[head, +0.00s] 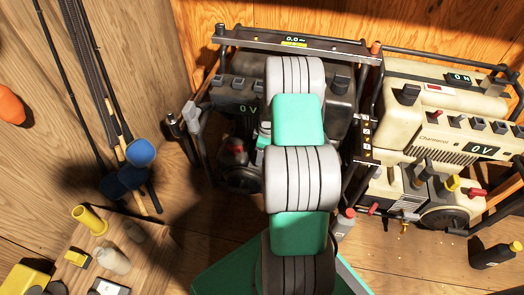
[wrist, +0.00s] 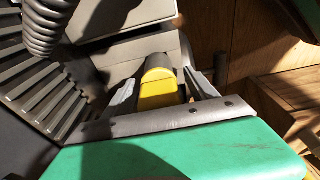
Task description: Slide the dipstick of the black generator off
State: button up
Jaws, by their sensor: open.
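The black generator (head: 232,92) stands at the back, left of the cream one, and my arm covers much of its front. In the wrist view a yellow handle (wrist: 158,90), which looks like the dipstick's top, sits close in front of the grey generator body. My gripper (wrist: 162,76) is open, with one finger on each side of the yellow handle and dark gaps between. I cannot tell whether either finger touches it. The dipstick's lower part is hidden. In the head view the handle and my fingertips are hidden behind my arm.
A cream generator (head: 440,105) with its own yellow knob (head: 452,183) stands close on the right. A dark bottle (head: 492,255) is at lower right. Fishing rods (head: 92,75) lean on the left wall. A wooden crate (head: 150,262) with small items is at lower left.

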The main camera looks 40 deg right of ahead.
jog(key=shift+r, duration=0.1)
jog(key=c, duration=1.4)
jog(key=shift+r+p, duration=5.45)
jog(key=shift+r, duration=2.25)
